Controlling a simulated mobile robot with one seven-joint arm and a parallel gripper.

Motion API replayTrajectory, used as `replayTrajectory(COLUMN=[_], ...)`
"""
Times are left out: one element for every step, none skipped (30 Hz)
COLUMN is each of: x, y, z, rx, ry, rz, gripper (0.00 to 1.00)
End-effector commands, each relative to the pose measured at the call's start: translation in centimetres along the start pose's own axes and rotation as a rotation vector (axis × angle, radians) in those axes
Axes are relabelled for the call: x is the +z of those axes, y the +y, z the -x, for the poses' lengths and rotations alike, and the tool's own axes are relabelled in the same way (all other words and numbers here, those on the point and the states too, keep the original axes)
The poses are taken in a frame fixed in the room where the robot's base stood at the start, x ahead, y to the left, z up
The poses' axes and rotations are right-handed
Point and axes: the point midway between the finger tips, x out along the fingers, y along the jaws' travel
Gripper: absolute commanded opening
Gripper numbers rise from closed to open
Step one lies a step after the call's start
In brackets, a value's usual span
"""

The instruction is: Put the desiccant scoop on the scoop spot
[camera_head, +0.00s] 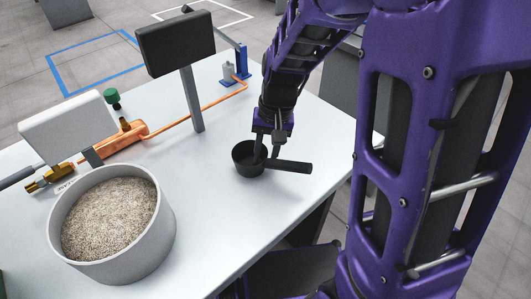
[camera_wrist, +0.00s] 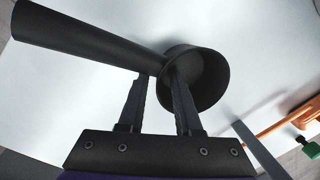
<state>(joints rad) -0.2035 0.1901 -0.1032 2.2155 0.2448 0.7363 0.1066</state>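The desiccant scoop, a dark grey round cup (camera_head: 244,163) with a thick straight handle (camera_head: 293,167), is upright near the right side of the white table. My gripper (camera_head: 266,152) points down at the scoop where the handle meets the cup. In the wrist view, a clear gap shows between the two fingers (camera_wrist: 161,82). One fingertip overlaps the cup (camera_wrist: 205,72) and the other is by the handle (camera_wrist: 85,37). Whether the fingers touch the scoop cannot be told. No marked scoop spot can be made out.
A round grey tub (camera_head: 158,237) of beige granules stands at the front left. A copper tube (camera_head: 185,119) with brass and copper fittings runs across the back. A dark panel on a post (camera_head: 191,98) and a white panel (camera_head: 66,128) stand upright. Table around the scoop is clear.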

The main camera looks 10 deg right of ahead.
Motion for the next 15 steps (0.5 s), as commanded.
replayTrajectory(x=[0.0,0.0,0.0,0.0,0.0,0.0,0.0,0.0,-0.1,-0.1,-0.1,-0.1,-0.1,-0.1,-0.1], y=[0.0,0.0,0.0,0.0,0.0,0.0,-0.1,-0.1,-0.1,-0.1,-0.1,-0.1,-0.1,-0.1,-0.1], z=[0.0,0.0,0.0,0.0,0.1,0.2,0.4,0.6,1.0,1.4,2.0,2.8,3.4,4.1,5.0], rx=[0.0,0.0,0.0,0.0,0.0,0.0,0.0,0.0,-0.001,-0.002,-0.002,-0.002,-0.002,-0.002,-0.002], ry=[0.0,0.0,0.0,0.0,0.0,0.0,0.001,0.001,0.003,0.004,0.005,0.006,0.005,0.006,0.006], rz=[0.0,0.0,0.0,0.0,0.0,0.0,0.0,0.0,0.0,0.0,0.0,0.0,0.0,0.0,0.0], gripper=[0.33,0.33,0.33,0.33,0.33,0.33,0.33,0.33,0.33,0.33,0.33,0.33,0.33,0.33,0.33])
